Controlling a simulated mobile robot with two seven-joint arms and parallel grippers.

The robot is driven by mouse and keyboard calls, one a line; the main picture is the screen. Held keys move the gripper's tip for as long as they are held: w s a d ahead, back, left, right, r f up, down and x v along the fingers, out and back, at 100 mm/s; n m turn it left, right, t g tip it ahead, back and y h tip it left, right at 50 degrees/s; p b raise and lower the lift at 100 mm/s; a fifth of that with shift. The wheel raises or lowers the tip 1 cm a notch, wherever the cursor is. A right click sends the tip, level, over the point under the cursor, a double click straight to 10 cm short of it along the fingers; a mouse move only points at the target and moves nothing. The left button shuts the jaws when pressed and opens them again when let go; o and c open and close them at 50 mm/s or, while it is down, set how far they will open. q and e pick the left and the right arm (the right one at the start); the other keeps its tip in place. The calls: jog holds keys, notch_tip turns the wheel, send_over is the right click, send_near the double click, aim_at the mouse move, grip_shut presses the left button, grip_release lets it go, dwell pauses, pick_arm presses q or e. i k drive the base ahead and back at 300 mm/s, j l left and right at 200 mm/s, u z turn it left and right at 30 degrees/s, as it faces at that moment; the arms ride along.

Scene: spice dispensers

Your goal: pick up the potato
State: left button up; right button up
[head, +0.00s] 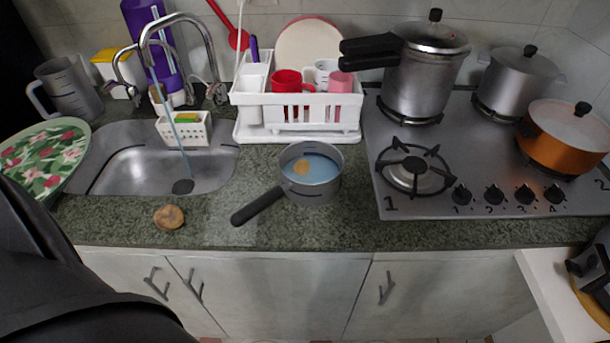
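A brown potato (168,216) lies on the green stone counter (120,222), in front of the sink and near the counter's front edge. Another small tan, roundish thing (301,167) is in the bluish contents of a grey saucepan (312,190); I cannot tell what it is. A dark part of my own body fills the lower left. Neither of my grippers can be made out in this view, and nothing is seen touching the potato.
The saucepan's black handle (258,206) points toward the potato. The steel sink (150,170) with running water is behind it, and a floral plate (45,160) is at left. A white dish rack (300,112) and a stove (440,200) with pots stand farther right.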

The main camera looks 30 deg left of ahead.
aim_at(169, 217)
jog(key=k+u, duration=0.1)
jog(key=u, duration=1.95)
